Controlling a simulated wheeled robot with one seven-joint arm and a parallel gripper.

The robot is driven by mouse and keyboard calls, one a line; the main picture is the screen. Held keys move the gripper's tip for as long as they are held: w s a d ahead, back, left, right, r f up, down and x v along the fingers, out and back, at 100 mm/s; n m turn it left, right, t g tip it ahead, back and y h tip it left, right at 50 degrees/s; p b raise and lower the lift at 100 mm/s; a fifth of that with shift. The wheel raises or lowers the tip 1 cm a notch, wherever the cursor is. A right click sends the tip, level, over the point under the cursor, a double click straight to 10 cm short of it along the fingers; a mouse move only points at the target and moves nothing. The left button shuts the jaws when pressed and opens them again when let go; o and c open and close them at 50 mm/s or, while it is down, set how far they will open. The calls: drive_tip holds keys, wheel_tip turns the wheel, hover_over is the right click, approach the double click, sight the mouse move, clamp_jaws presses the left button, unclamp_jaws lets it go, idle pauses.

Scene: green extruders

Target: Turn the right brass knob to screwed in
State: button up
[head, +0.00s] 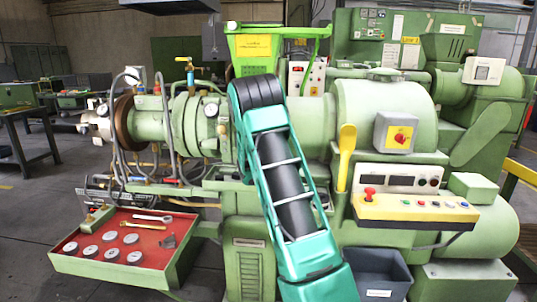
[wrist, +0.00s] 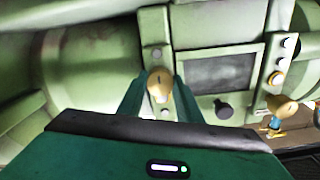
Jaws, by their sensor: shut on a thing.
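A round brass knob (wrist: 158,80) with a dark slot mark sits on a narrow pale-green panel in the wrist view. My gripper (wrist: 161,90) has one dark-green finger on each side of this knob and is shut on it. A second brass knob (wrist: 282,103) shows at the right of the wrist view, apart from my fingers. In the head view my teal arm reaches into the green extruder (head: 375,110), and it hides my fingers and the held knob.
A dark rectangular panel (wrist: 212,70) and a black knob (wrist: 223,110) lie right of the held knob. In the head view, a red tray (head: 130,240) with gauges is at lower left, a control box (head: 415,205) at right and a dark bin (head: 378,272) below.

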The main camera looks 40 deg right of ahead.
drive_tip(key=shift+f, duration=0.4)
drive_tip(key=o, duration=1)
drive_tip(key=shift+o, duration=0.2)
drive_tip(key=shift+r, duration=0.15)
drive_tip(key=shift+a+r, duration=0.1)
drive_tip(key=v, duration=1)
drive_tip(key=shift+s+a, duration=0.2)
drive_tip(key=shift+s, duration=0.05)
